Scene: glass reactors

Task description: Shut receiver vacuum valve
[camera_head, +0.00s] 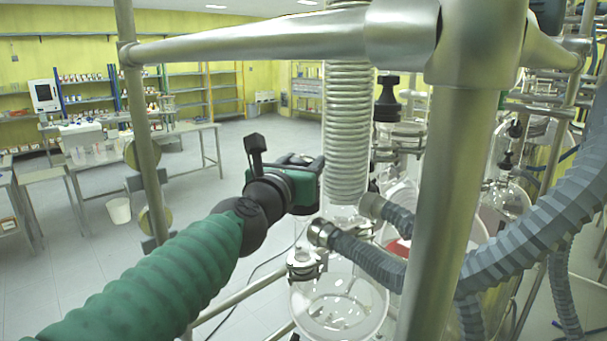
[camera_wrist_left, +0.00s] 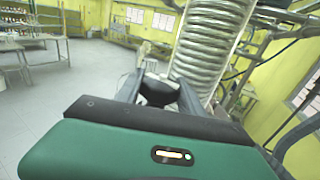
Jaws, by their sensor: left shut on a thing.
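My left gripper (camera_head: 312,163) comes in from the left and reaches the left side of the glass condenser column (camera_head: 347,130) with its coil. In the left wrist view its two fingers (camera_wrist_left: 158,92) are shut on a small dark part, which I take to be the receiver vacuum valve (camera_wrist_left: 155,88). A pale piece shows just beyond it. The gripper's body hides the valve in the head view, so its turn position cannot be told. The glass receiver vessel (camera_head: 340,303) hangs below the column. My right gripper is not in view.
A thick metal frame post (camera_head: 445,200) and crossbar (camera_head: 250,47) stand close in front. Grey corrugated hoses (camera_head: 370,262) run at the right of the column. Lab benches (camera_head: 190,133) are far behind, with open floor between.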

